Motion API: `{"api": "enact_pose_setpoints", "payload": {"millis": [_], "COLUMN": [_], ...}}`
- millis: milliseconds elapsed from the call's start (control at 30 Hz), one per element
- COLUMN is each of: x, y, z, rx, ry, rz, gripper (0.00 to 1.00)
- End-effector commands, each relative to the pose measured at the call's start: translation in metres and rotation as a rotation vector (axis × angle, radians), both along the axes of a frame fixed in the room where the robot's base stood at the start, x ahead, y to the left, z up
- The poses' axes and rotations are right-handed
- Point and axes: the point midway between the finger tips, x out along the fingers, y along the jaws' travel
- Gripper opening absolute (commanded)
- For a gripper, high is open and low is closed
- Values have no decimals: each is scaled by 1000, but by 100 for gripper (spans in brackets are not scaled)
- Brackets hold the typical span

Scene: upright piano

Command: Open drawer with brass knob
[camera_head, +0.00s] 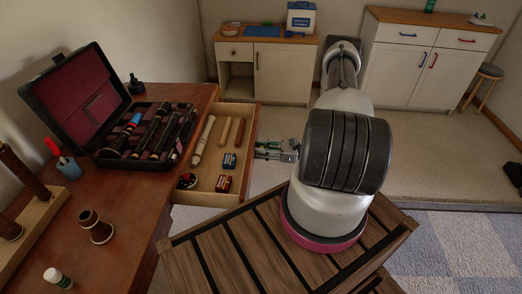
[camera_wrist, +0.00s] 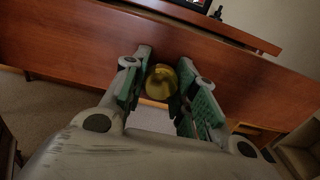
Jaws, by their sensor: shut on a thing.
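The wooden drawer (camera_head: 209,172) stands pulled out from the right side of the reddish-brown table, and its inside shows in the head view. Its reddish front (camera_wrist: 90,45) spans the wrist view. The round brass knob (camera_wrist: 161,81) sits on that front, between my fingers. My gripper (camera_wrist: 160,88) is shut on the knob, one green-padded finger on each side. In the head view my gripper (camera_head: 277,150) is at the drawer's outer face, and the knob cannot be made out there.
The drawer holds pale wooden rods (camera_head: 203,141), small boxes (camera_head: 223,184) and a round tin (camera_head: 187,181). An open instrument case (camera_head: 142,165) lies on the table (camera_head: 125,225). White cabinets (camera_head: 285,75) stand at the back.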

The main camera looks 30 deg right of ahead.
Motion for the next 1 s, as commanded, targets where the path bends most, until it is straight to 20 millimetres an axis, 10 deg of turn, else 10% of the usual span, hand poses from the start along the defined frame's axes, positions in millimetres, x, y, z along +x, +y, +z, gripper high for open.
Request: {"api": "enact_pose_setpoints", "payload": {"millis": [133,533,1000], "x": [0,-3,-58], "y": [0,-6,-81], "z": [0,0,0], "rx": [0,-1,-1], "ry": [0,-1,0], "rz": [0,-2,-4], "gripper": [50,50,50]}}
